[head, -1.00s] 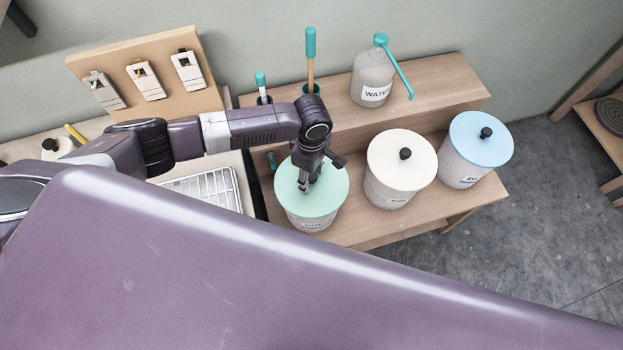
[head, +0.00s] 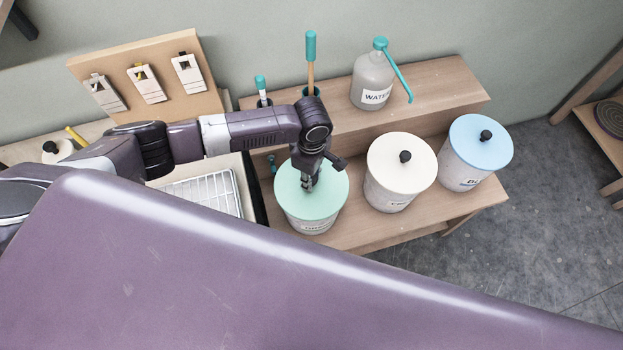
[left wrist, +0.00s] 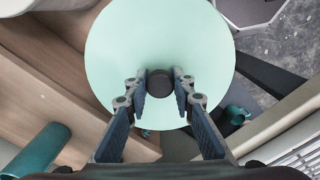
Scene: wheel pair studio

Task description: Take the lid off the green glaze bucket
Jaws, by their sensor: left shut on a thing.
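The green glaze bucket (head: 318,226) stands on the lower step of the wooden bench, a printed label on its front. Its round mint-green lid (head: 336,196) sits on top and also fills the middle of the left wrist view (left wrist: 160,40). My left gripper (head: 309,184) reaches down onto the middle of the lid. In the left wrist view, its fingers (left wrist: 164,90) are on either side of the dark round knob (left wrist: 159,83) and shut on it. The knob is hidden by the gripper in the head view. My right gripper is not in view.
A white-lidded bucket (head: 400,168) and a blue-lidded bucket (head: 480,143) stand to the right. Behind are a water bottle (head: 372,80) and teal-handled tools (head: 311,48). A wire rack (head: 205,190) lies to the left.

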